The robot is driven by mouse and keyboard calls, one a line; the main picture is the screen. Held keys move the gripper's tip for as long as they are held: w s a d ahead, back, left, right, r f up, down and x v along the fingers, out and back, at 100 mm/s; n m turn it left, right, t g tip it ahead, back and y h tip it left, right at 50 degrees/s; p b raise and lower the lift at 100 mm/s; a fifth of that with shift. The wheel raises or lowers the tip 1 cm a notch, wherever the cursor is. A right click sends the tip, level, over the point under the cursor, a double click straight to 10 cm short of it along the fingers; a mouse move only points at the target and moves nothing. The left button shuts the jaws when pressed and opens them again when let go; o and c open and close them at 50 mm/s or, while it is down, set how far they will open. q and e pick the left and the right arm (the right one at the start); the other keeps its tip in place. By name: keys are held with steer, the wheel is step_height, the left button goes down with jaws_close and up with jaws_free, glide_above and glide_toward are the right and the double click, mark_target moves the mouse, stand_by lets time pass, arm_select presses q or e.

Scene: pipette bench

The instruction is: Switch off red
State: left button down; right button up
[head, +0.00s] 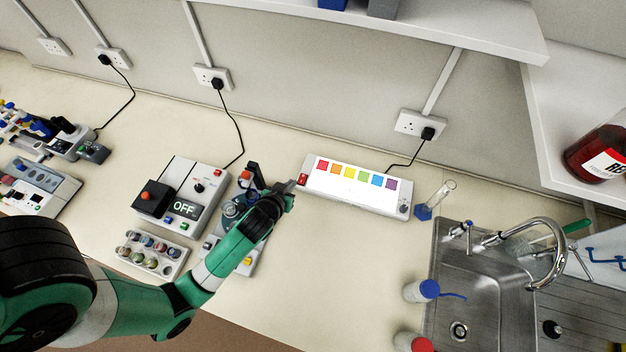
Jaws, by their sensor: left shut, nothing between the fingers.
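A white light box (340,195) stands on the bench near the wall, with a row of coloured squares on its lit face. The red square (323,165) is the leftmost of the row. A red switch (303,179) sits at the box's left end. My left gripper (292,187) is shut and empty, with its tips close to the left end of the box by the red switch. I cannot tell whether they touch it. My right gripper is not in view.
A device reading OFF (184,209) and a vial rack (150,254) stand left of my left arm. The bench in front of the box is clear.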

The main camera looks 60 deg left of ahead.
arm_select(q)
steer(key=shift+w+a, duration=0.1)
steer(key=shift+w, duration=0.05)
steer(key=b, duration=0.4)
glide_above(302, 182)
step_height(302, 182, down, 6)
steer(key=shift+f, duration=0.15)
step_height(302, 182, down, 3)
steer(key=shift+r+b, duration=0.15)
steer(key=shift+b, duration=0.2)
steer(key=shift+w+f, duration=0.1)
steer(key=shift+f, duration=0.4)
